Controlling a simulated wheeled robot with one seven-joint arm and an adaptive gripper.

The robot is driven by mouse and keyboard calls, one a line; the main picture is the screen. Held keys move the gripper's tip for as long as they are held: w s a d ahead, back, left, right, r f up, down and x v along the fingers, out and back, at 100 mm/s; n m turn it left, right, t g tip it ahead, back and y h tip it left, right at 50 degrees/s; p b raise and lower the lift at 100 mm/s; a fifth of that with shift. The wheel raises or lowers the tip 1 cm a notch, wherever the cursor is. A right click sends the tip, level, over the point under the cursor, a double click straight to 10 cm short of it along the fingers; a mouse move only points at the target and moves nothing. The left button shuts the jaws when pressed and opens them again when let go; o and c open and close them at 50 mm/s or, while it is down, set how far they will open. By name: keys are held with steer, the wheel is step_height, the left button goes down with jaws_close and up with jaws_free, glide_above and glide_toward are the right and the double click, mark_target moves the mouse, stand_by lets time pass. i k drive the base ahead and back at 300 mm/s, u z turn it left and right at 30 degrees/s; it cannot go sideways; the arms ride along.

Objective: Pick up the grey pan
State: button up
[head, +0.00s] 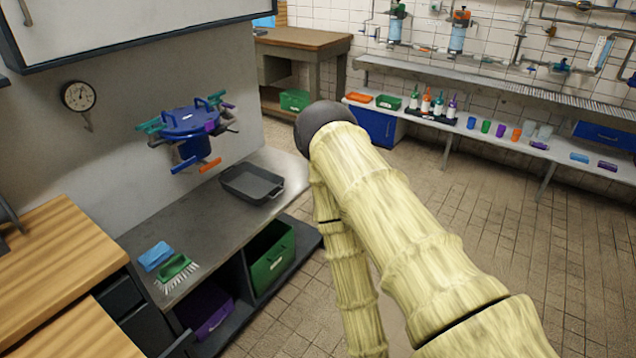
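The grey pan (252,184) is a dark, rectangular, shallow pan. It lies upright on the grey counter (185,231), near the counter's far right end, and looks empty. A handle shows at its right end. My arm, with a pale bamboo-like surface, crosses the middle and lower right of the head view, to the right of the pan. My gripper is not in view, so its state and what it may hold are hidden.
A blue fixture (190,122) with coloured arms hangs by the wall above the counter, left of the pan. A blue sponge (155,256) and green brush (174,268) lie at the near end. A green bin (271,262) sits underneath. Open tiled floor (480,215) lies right.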

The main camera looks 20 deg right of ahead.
mark_target(256, 185)
steer(key=z, duration=0.3)
steer(key=k, duration=0.45)
steer(key=z, duration=0.75)
steer(key=i, duration=1.65)
steer(key=u, duration=0.85)
steer(key=i, duration=0.7)
steer(key=u, duration=0.65)
